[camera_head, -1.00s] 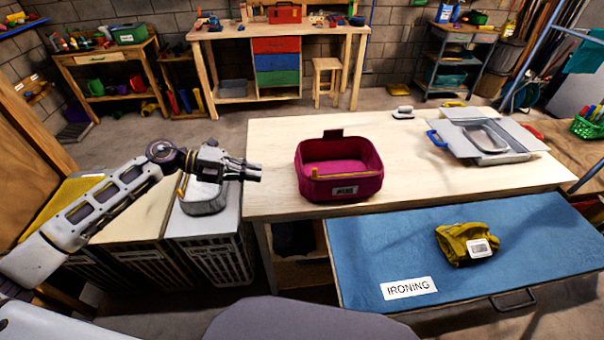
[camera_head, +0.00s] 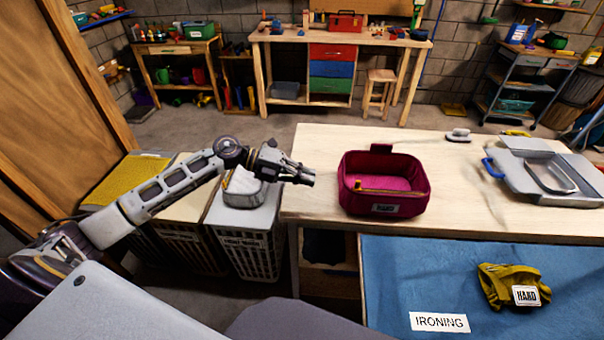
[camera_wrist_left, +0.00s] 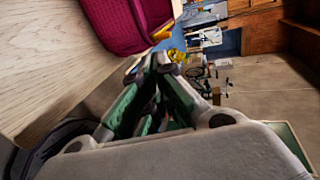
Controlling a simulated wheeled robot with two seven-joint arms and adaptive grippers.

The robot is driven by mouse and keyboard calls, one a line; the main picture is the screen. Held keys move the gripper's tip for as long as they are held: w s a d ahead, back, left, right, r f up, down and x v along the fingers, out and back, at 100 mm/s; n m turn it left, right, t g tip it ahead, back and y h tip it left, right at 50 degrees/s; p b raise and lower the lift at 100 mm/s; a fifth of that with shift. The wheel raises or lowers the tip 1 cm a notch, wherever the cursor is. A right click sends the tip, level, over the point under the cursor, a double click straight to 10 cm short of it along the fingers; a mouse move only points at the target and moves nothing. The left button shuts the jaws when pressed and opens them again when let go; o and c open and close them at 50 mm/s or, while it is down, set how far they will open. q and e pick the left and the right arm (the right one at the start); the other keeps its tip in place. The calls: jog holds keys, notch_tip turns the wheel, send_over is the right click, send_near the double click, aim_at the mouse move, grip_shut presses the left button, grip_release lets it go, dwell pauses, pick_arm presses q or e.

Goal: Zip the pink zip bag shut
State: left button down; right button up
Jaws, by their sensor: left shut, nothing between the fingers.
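The pink zip bag (camera_head: 384,201) stands open at the top on the wooden table, with a label on its front and a yellow zip pull (camera_head: 378,191) along the front rim. A flap stands up at its back. In the left wrist view part of the bag (camera_wrist_left: 125,20) shows at the top, with a yellow piece at its edge. My left gripper (camera_head: 312,177) is shut and empty, just left of the bag and apart from it. It also shows in the left wrist view (camera_wrist_left: 160,62). My right gripper is not in view.
A grey case (camera_head: 545,172) with a blue handle lies at the table's right, with a small iron-like item (camera_head: 458,135) behind. A yellow bundle (camera_head: 512,287) lies on the blue ironing surface (camera_head: 420,275). A grey pouch (camera_head: 244,188) sits on a basket left of the table.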

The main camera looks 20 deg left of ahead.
aim_at(411, 197)
pick_arm(q)
jog(key=x, duration=0.3)
jog(key=p+x, duration=0.1)
jog(key=x, duration=0.3)
jog(key=r+p+x, duration=0.1)
jog(key=x, duration=0.3)
jog(key=shift+w+d, duration=0.1)
jog(key=shift+d, duration=0.1)
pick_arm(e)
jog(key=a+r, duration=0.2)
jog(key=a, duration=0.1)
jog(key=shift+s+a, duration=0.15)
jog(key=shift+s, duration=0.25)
pick_arm(q)
jog(key=shift+d, duration=0.1)
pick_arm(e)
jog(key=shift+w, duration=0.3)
